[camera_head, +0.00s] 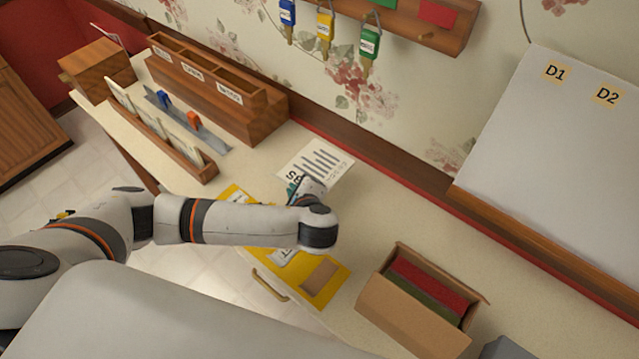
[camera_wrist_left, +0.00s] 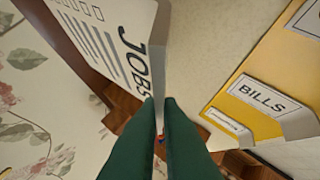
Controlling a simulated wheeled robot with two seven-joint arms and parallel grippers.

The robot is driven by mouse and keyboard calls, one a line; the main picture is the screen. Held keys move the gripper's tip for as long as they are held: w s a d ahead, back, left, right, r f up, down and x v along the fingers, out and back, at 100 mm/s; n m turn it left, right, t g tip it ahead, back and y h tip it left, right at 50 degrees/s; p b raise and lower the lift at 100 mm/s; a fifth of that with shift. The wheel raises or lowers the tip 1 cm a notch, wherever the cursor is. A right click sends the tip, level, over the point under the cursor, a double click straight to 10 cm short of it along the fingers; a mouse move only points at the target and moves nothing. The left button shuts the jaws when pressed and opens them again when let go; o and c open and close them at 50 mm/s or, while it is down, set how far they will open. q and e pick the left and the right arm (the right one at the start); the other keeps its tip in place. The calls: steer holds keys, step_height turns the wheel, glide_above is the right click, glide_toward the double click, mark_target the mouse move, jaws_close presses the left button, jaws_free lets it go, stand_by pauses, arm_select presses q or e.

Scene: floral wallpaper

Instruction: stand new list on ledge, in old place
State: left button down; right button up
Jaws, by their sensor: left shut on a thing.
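The white list (camera_head: 322,160) has dark lines of print and rises from my left gripper (camera_head: 294,187) over the table near the wall. In the left wrist view the list (camera_wrist_left: 112,45) reads JOBS, and the green fingers (camera_wrist_left: 160,105) are shut on its lower edge. It looks tilted. A wooden ledge (camera_head: 540,247) runs under the grey-white board at the right; the stretch that shows is bare. My left wrist hides part of the table below the list. My right gripper is not in view.
A yellow sheet (camera_head: 338,282) lies under my left arm; a BILLS label (camera_wrist_left: 262,97) shows in the wrist view. A cardboard box (camera_head: 400,320) holds red and green items. A wooden organiser (camera_head: 225,95) and a slotted rack (camera_head: 180,150) stand at left. Key tags (camera_head: 325,32) hang above.

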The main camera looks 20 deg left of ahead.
arm_select(q)
step_height(320, 180, down, 5)
steer(key=shift+f+p, duration=0.75)
steer(key=shift+f, duration=0.95)
steer(key=shift+f, duration=0.15)
steer(key=c, duration=1.6)
jaws_free()
